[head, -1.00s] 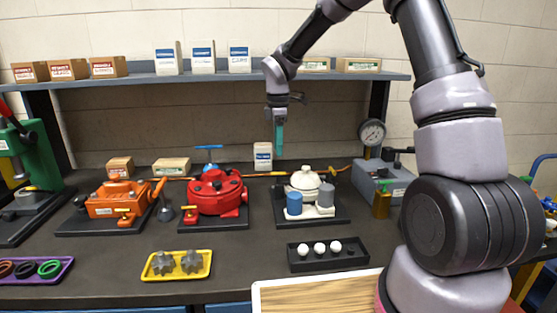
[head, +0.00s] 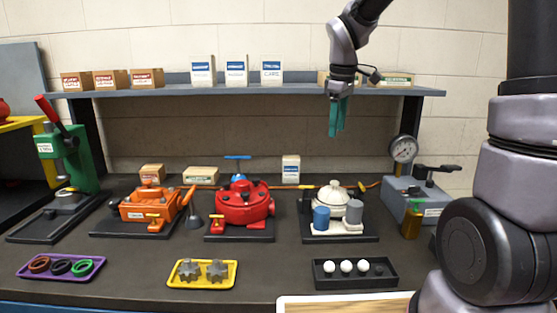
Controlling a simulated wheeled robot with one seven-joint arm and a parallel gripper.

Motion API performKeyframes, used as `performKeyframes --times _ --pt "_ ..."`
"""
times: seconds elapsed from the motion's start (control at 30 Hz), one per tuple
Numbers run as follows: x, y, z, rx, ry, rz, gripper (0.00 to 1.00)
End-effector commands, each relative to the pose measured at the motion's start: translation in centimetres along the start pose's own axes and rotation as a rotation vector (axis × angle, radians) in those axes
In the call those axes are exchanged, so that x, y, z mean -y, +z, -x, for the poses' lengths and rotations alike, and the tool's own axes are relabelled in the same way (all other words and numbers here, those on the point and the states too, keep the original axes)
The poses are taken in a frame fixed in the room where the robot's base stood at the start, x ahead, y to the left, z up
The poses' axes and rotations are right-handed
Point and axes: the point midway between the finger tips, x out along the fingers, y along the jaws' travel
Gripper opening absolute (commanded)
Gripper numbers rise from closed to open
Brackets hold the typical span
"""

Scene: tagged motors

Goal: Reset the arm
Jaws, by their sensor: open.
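My gripper (head: 338,116) hangs from my arm at the upper right of the head view, with its teal fingers pointing down. It is open and nothing shows between the fingers. It is in front of the shelf, well above the bench top, and touches nothing. Below it on the bench stand an orange motor (head: 146,203), a red round motor (head: 241,204) and a white motor with blue and grey cylinders (head: 340,208), each on a dark base. No tags can be read on them.
The shelf (head: 300,90) with several boxes runs behind my gripper. A purple tray (head: 88,273) of rings, a yellow tray (head: 183,281) of gears and a black tray (head: 383,281) of white balls line the front. A gauge device (head: 401,200) stands right, a green press (head: 77,167) left.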

Motion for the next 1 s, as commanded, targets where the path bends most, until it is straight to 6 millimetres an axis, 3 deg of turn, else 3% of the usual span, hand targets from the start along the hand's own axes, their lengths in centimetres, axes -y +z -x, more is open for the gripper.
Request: performKeyframes --times 0.03,0.2,0.5,0.7,1.0 --pt "0.4 1.6 1.8 -0.024 0.025 -0.093 0.53" --pt "2.2 6.3 6.1 -0.121 0.066 -0.429 0.53" --pt "6.7 13.8 10.6 -0.358 0.033 -0.995 0.53" --pt "8.8 16.5 11.5 -0.475 -0.032 -1.228 0.53" --pt "9.4 17.2 11.7 -0.506 -0.058 -1.294 0.53"
